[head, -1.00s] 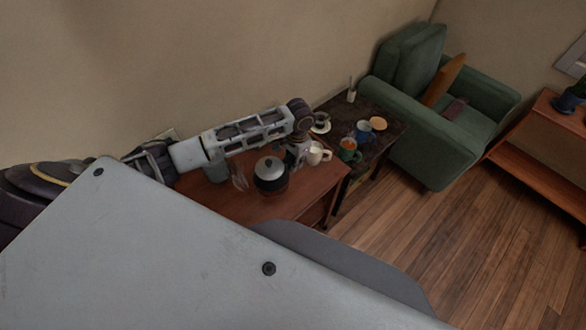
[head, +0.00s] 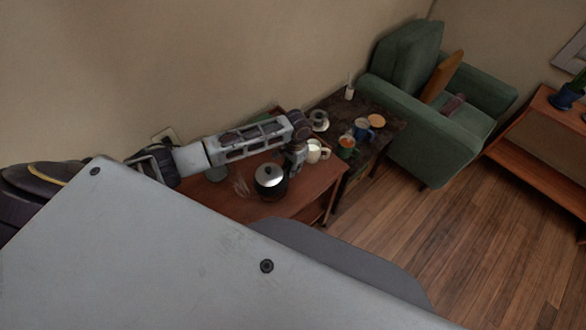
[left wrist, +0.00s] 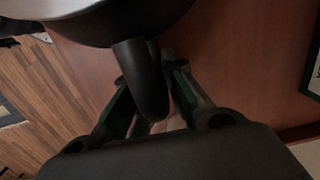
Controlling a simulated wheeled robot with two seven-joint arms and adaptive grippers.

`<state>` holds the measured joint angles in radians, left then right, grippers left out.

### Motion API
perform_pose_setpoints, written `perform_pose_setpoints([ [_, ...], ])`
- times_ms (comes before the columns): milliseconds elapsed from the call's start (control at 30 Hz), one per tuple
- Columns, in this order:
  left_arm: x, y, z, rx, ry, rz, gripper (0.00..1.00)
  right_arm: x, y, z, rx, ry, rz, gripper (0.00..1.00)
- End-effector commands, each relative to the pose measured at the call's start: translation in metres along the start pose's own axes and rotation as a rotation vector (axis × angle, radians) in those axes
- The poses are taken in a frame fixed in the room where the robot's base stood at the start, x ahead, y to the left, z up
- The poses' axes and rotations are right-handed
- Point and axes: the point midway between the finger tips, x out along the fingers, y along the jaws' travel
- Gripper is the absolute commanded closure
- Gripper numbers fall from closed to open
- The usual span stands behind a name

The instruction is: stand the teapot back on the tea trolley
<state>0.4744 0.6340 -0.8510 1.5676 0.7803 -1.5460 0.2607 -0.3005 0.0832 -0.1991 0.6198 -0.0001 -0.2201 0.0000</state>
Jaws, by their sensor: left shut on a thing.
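The teapot (head: 270,182), dark and round with a pale lid and dark knob, is over the reddish-brown top of what looks like the tea trolley (head: 316,188). My left gripper (head: 292,162) is at its far right side. In the left wrist view the gripper (left wrist: 152,76) is shut on the teapot's black handle (left wrist: 145,85), with a finger on each side. The teapot's dark body (left wrist: 125,22) fills the top of that view. Its base is hidden, so I cannot tell whether it touches the top. My right gripper is not in view.
The wall runs behind. The wooden floor (head: 440,235) at right is clear.

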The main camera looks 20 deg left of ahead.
Motion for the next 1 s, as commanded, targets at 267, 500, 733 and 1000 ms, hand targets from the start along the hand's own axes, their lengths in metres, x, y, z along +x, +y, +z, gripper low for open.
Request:
perform_pose_setpoints([
  [267, 0.004, 0.0002, -0.0009, 0.001, 0.001, 0.0, 1.0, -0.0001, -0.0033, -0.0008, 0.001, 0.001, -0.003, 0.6],
  [500, 0.0064, 0.0004, -0.0006, 0.001, 0.0, 0.0, 0.86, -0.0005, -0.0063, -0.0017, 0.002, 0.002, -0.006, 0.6],
  [733, 0.0063, 0.0003, -0.0006, 0.001, 0.001, 0.0, 0.65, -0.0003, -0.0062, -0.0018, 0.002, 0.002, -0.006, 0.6],
  [1000, 0.0058, 0.0002, -0.0006, 0.001, 0.001, 0.0, 0.65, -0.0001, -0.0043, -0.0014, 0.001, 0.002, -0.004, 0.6],
])
